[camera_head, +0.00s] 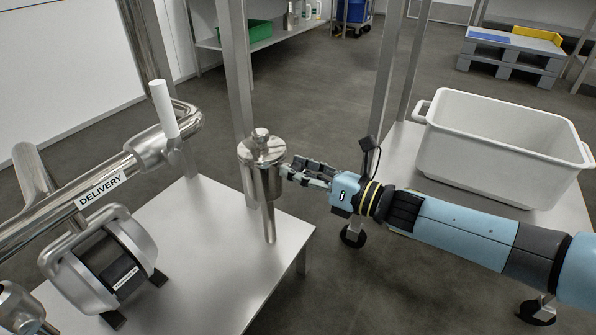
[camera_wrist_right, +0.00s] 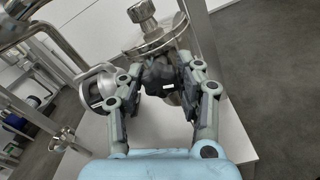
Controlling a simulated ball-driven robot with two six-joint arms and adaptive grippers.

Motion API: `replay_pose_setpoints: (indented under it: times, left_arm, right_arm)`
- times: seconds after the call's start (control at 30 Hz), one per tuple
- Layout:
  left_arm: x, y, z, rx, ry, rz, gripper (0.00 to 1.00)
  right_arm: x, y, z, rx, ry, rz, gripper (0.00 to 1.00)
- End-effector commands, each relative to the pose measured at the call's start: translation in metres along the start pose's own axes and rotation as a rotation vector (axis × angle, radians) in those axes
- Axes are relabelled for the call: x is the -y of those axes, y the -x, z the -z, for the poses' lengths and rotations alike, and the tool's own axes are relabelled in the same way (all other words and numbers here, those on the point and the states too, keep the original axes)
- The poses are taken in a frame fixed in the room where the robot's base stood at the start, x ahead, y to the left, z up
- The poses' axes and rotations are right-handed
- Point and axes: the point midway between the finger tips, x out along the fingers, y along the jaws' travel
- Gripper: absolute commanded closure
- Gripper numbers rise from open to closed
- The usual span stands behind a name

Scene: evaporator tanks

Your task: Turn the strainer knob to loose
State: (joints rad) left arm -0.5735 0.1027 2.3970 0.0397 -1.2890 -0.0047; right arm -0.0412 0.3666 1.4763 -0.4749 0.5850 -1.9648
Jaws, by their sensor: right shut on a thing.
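The strainer (camera_head: 261,178) is a shiny metal cylinder with a lid and a small metal top fitting, standing on a post above a steel table. In the right wrist view its lid (camera_wrist_right: 155,45) shows at the top. My right gripper (camera_head: 291,170) reaches it from the right, at the side of its body. In the right wrist view the gripper (camera_wrist_right: 168,78) is shut on a dark knob (camera_wrist_right: 160,74) with a small pale mark, just below the lid. The fingers cover much of the knob, and its setting cannot be read. My left gripper is not in view.
A metal pipe labelled DELIVERY (camera_head: 100,190) with a white upright handle (camera_head: 164,108) and a round pump-like housing (camera_head: 98,268) stand left. Steel table (camera_head: 215,262) is bare around the post. A frame upright (camera_head: 236,80) stands behind. A white tub (camera_head: 500,150) stands right.

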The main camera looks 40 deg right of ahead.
Motion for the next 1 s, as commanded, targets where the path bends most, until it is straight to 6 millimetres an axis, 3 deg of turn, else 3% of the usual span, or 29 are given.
replay_pose_setpoints:
  times: [0.57, 0.6, 0.77, 1.0]
  left_arm:
    - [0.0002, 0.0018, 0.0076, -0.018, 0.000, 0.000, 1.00]
    - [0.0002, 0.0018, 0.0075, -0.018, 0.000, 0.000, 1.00]
    - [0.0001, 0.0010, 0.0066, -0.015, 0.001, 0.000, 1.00]
    - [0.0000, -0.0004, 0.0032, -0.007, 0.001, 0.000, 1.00]
  right_arm:
    - [0.0012, 0.0019, 0.0032, -0.006, 0.033, 0.004, 0.98]
    - [0.0012, 0.0019, 0.0032, -0.006, 0.033, 0.004, 0.63]
    - [0.0015, 0.0018, 0.0031, -0.006, 0.032, 0.006, 0.42]
    - [0.0029, 0.0019, 0.0030, -0.008, 0.032, 0.008, 0.41]
